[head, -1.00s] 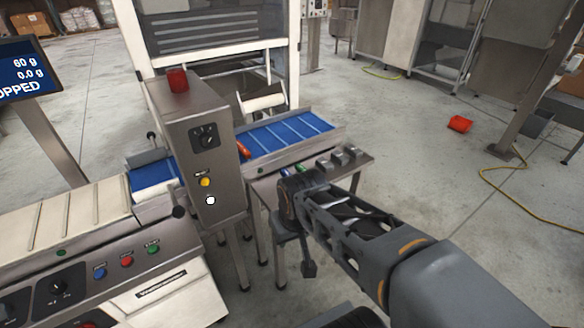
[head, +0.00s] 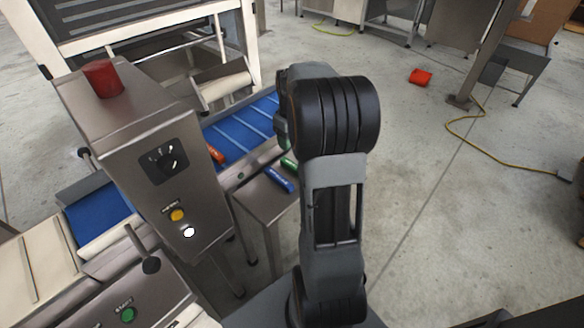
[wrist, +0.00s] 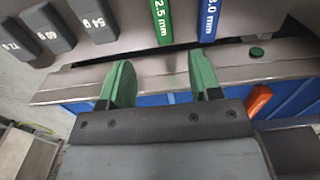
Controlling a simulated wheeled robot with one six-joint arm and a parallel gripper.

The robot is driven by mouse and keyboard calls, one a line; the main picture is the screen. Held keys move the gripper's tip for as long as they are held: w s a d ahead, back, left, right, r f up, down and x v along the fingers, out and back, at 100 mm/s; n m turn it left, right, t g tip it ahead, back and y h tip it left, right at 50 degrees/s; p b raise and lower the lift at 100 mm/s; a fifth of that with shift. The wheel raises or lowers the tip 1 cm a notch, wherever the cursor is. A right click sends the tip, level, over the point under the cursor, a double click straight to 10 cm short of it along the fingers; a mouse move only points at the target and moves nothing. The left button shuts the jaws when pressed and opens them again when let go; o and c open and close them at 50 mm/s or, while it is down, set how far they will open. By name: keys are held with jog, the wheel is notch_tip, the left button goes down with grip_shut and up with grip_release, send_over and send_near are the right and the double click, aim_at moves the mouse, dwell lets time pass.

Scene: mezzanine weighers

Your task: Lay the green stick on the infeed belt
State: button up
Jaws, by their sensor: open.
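The green stick (head: 289,162), marked 2.5 mm, lies on the small steel table (head: 262,200) beside the blue belt; it also shows at the top of the wrist view (wrist: 162,22). A blue stick (head: 279,179), marked 3.0 mm, lies next to it (wrist: 208,18). The blue belt (head: 232,135) runs behind the table and carries an orange stick (head: 216,154). In the wrist view my gripper (wrist: 163,80) is open and empty, its green fingers apart over the belt's steel side rail, pointing towards the green stick. In the head view my arm hides most of the gripper.
Dark weight blocks (wrist: 58,28) stand beside the green stick in the wrist view. A steel control cabinet (head: 150,150) with a red lamp (head: 103,78) stands over the belt line at left.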

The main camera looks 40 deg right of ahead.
aim_at(291, 164)
notch_tip(291, 164, down, 11)
jog(key=shift+a+r+b, duration=0.15)
jog(key=shift+b, duration=0.9)
jog(key=shift+c, duration=0.2)
grip_shut()
jog(key=shift+r, duration=0.15)
